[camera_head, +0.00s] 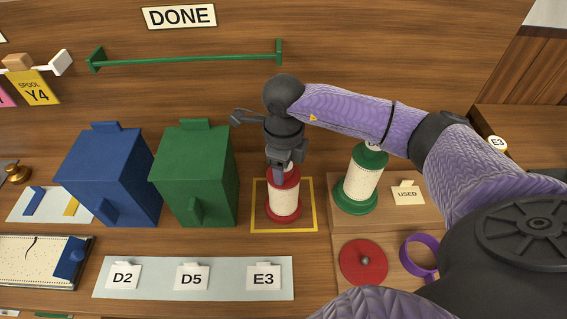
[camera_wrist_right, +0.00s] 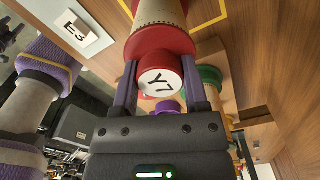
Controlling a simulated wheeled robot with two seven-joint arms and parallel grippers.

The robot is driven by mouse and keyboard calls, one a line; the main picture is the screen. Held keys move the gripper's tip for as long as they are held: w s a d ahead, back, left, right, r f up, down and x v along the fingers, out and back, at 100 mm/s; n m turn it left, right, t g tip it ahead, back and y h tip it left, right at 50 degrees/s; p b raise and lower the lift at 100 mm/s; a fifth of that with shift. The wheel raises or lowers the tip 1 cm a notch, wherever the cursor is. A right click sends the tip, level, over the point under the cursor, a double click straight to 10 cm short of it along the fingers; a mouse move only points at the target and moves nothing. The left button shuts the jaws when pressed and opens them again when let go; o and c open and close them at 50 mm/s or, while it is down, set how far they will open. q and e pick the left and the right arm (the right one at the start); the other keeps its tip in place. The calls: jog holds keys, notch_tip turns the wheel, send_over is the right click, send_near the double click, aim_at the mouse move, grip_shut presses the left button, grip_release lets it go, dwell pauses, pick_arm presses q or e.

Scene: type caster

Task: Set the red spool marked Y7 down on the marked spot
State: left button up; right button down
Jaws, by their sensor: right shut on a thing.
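The red spool (camera_head: 284,192) stands upright inside the yellow square outline (camera_head: 313,226), which marks the spot on the wooden surface. I cannot tell whether its base touches the wood. My right gripper (camera_head: 280,170) reaches down from above and is shut on the spool's red top. In the right wrist view the spool's red top (camera_wrist_right: 162,46) sits between the two fingers of the gripper (camera_wrist_right: 165,85), and its white end label reads Y7. Part of the yellow outline (camera_wrist_right: 212,14) shows there beside the spool. My left gripper is not in view.
A green spool (camera_head: 361,182) stands right of the outline, near a USED card (camera_head: 407,194). Green (camera_head: 196,180) and blue (camera_head: 110,180) boxes stand to the left. A strip with D2, D5 and E3 cards (camera_head: 218,289) lies in front.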

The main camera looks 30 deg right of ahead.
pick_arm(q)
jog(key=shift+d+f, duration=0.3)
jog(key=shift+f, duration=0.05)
pick_arm(e)
jog(key=shift+f, duration=0.4)
grip_release()
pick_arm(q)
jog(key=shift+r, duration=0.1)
pick_arm(e)
jog(key=shift+r, duration=0.1)
jog(key=shift+r, duration=0.25)
notch_tip(320, 180, up, 6)
jog(key=p, duration=0.4)
jog(key=shift+f, duration=0.25)
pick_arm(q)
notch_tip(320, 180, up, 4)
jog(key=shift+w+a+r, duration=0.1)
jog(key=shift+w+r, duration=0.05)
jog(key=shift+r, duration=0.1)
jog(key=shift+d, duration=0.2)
pick_arm(e)
jog(key=shift+f, duration=0.1)
